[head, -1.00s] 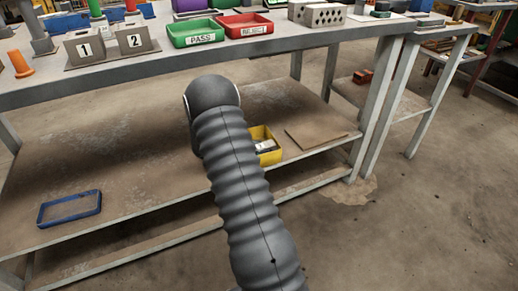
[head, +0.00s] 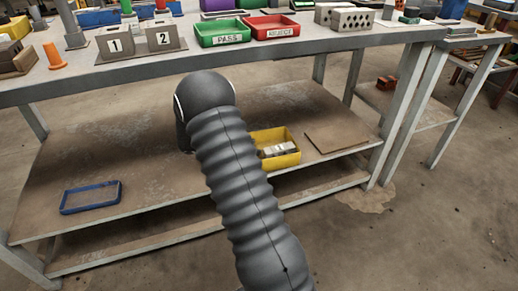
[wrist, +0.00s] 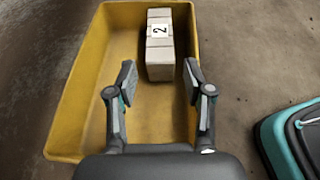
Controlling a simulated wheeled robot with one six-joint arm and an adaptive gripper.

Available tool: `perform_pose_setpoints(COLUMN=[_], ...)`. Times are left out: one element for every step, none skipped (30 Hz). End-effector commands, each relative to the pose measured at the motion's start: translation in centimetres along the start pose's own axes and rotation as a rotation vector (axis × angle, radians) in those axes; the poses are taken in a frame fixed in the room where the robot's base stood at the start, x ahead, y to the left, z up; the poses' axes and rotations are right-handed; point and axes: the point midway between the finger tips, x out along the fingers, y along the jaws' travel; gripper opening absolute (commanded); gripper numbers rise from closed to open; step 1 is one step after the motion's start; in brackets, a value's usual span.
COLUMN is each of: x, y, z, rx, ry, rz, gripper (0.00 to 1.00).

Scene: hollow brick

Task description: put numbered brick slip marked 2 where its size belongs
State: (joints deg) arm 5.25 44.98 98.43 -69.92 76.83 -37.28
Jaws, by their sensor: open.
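The brick slip marked 2 (wrist: 159,52) is a pale, long block with a white label, lying in a yellow bin (wrist: 82,75) in the wrist view. My gripper (wrist: 160,82) is open above the bin, its fingers on either side of the slip's near end, with nothing held. I cannot tell how far above the slip it is. In the head view the yellow bin (head: 288,160) is on the lower shelf with pale pieces inside, and my arm hides part of it. A grey holder marked 1 and 2 (head: 140,43) stands on the tabletop at the left.
Green PASS (head: 223,33) and red REJECT (head: 271,27) trays sit on the tabletop beside a hollow brick (head: 353,19). A blue tray (head: 91,197) and a flat brown board (head: 336,138) lie on the lower shelf. The tabletop overhangs the shelf.

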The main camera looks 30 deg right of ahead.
Motion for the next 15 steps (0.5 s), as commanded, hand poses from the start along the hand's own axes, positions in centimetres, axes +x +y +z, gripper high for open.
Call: perform_pose_setpoints(x=[-0.3,-0.5,-0.8,-1.1,-1.3,-1.8,-2.2,-2.7,-3.4,-4.0,-4.5,-5.3,-5.8,-6.4,-7.1], y=[0.0,-0.1,-0.3,-0.4,-0.7,-1.2,-1.6,-2.1,-2.9,-3.5,-4.2,-5.1,-5.8,-6.6,-7.5], z=[0.1,0.2,0.5,0.8,1.2,1.8,2.4,3.0,3.8,4.5,5.1,5.8,6.4,6.9,7.5], rx=[0.003,0.008,0.018,0.029,0.043,0.069,0.092,0.119,0.159,0.191,0.223,0.267,0.299,0.331,0.373], ry=[0.002,0.006,0.013,0.021,0.031,0.050,0.067,0.088,0.118,0.143,0.168,0.203,0.228,0.255,0.289], rz=[0.000,0.000,-0.002,-0.003,-0.006,-0.011,-0.014,-0.019,-0.026,-0.032,-0.038,-0.047,-0.054,-0.061,-0.070], gripper=[0.52,0.52,0.52,0.52,0.52,0.52,0.52,0.52,0.52,0.52,0.52,0.52,0.52,0.52,0.52])
